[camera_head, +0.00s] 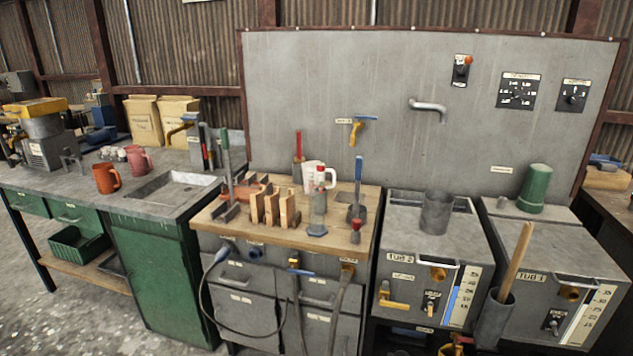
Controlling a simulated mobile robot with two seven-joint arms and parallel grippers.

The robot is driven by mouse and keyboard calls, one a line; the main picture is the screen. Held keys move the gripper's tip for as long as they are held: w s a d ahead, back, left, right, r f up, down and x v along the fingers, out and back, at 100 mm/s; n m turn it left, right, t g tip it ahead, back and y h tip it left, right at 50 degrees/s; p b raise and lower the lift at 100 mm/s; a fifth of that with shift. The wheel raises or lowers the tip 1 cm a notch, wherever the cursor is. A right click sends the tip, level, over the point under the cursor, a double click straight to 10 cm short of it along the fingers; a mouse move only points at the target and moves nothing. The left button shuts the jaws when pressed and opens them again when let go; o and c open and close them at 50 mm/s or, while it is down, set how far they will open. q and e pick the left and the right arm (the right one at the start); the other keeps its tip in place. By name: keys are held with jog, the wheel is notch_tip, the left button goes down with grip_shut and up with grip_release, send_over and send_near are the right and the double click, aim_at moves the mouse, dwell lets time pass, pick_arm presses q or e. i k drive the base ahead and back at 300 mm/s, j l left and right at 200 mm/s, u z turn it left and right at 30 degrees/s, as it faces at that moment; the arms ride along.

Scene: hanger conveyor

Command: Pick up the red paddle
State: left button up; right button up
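A tool with a red handle (298,145) stands upright toward the back of the wooden-topped bench (330,244). It seems to be the red paddle. Its lower end is partly hidden behind wooden blocks and other items. A similar tool with a green handle (227,165) stands at the bench's left side. Another with a blue handle (358,180) stands toward its right side. Neither of my grippers shows in the head view.
Upright wooden blocks (272,209), a white jug (313,177) and a clear bottle (318,212) crowd the bench. A grey wall panel (330,90) rises behind. Two grey tubs (430,255) (570,260) stand at right. A sink counter (145,205) adjoins at left.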

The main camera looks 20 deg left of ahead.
aim_at(298, 160)
jog(key=i+j+z, duration=0.25)
jog(key=j, duration=0.15)
jog(key=j+z, duration=0.25)
jog(key=j, duration=0.2)
jog(key=i+j+z, duration=0.2)
jog(key=j, duration=0.25)
jog(key=j+z, duration=0.25)
jog(key=j, duration=0.25)
